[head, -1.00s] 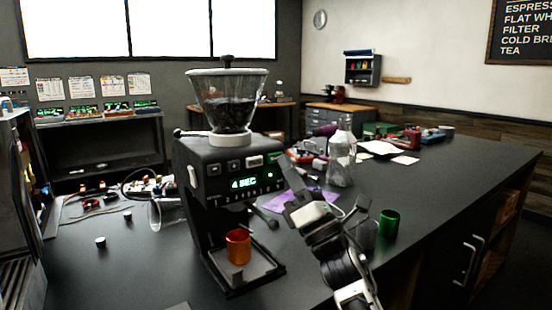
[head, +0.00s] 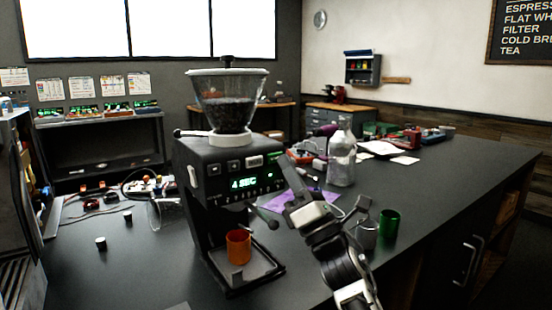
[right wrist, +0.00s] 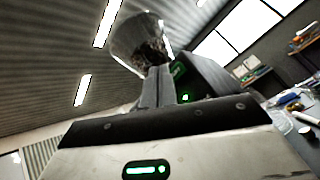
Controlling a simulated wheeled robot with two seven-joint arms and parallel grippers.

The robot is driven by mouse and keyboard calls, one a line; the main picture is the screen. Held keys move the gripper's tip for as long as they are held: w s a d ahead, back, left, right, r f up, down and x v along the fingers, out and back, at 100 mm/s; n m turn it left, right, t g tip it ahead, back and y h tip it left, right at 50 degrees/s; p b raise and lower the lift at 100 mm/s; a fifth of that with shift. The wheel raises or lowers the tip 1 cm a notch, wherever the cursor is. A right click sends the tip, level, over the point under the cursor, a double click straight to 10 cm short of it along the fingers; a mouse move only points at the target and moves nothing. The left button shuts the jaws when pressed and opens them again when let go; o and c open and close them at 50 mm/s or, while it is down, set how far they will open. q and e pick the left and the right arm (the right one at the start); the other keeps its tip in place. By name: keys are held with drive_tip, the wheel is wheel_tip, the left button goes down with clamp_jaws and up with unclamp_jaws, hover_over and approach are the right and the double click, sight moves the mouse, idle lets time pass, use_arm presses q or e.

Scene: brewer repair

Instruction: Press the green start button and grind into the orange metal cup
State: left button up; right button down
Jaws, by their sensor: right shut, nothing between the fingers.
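A black coffee grinder (head: 230,178) with a clear hopper of dark beans (head: 228,110) stands on the counter. Its lit green display (head: 243,184) reads "4 SEC". The orange metal cup (head: 238,247) stands upright on the grinder's tray, below the spout. My right gripper (head: 287,168) is shut and empty, its tips close to the right edge of the grinder's front panel. In the right wrist view the shut fingers (right wrist: 158,84) point at the grinder, beside a small green light (right wrist: 185,97). I cannot tell whether they touch it. My left gripper is out of view.
A green cup (head: 389,223) and a grey metal cup (head: 366,235) stand right of my right arm. A clear pitcher (head: 166,213) is left of the grinder. The front-left counter is mostly clear.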

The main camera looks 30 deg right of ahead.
drive_tip(key=shift+w, duration=0.15)
drive_tip(key=shift+w+b, duration=0.3)
drive_tip(key=shift+w+a, duration=0.1)
drive_tip(key=shift+w, duration=0.25)
idle(0.7)
drive_tip(key=shift+s, duration=0.8)
drive_tip(key=s, duration=0.5)
drive_tip(key=shift+d, duration=0.3)
idle(0.8)
